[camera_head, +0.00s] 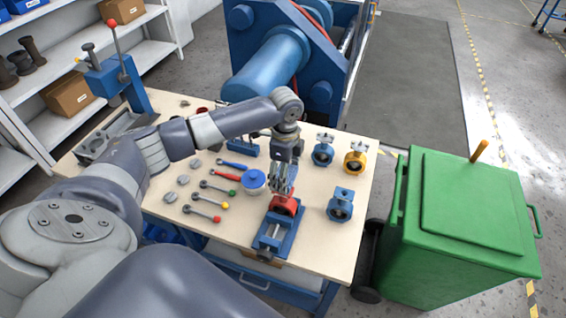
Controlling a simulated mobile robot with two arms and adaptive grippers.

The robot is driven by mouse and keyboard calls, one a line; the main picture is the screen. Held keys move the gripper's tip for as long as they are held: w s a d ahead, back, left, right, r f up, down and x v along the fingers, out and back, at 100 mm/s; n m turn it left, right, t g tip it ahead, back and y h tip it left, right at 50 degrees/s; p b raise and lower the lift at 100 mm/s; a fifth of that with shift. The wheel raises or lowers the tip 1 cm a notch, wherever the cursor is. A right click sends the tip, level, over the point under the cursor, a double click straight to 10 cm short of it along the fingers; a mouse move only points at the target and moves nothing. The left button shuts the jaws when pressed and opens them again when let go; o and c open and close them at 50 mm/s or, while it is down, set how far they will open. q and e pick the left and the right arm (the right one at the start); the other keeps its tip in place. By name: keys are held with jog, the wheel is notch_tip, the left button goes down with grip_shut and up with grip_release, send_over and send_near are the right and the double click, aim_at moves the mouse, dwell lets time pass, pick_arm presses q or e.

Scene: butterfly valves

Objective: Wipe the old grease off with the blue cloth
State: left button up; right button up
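My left gripper (280,188) reaches over the table from the left and points down. Its fingertips are right above or touching a red butterfly valve (287,206), which is held in a blue vise (275,236) at the table's front edge. The fingers and wrist hide part of the valve. Whether the fingers are open or shut is too small to tell. I cannot make out a blue cloth or any grease. My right gripper is not in view.
A blue-lidded tub (253,180) stands just left of the gripper. Blue valves (341,205) (323,152) and a yellow valve (355,160) stand to the right. Several coloured-handled tools (218,188) lie left. A green bin (460,220) is beyond the table's right edge.

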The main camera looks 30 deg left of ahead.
pick_arm(q)
jog(key=shift+r, duration=0.5)
jog(key=shift+a+r, duration=0.15)
jog(key=shift+r, duration=1.05)
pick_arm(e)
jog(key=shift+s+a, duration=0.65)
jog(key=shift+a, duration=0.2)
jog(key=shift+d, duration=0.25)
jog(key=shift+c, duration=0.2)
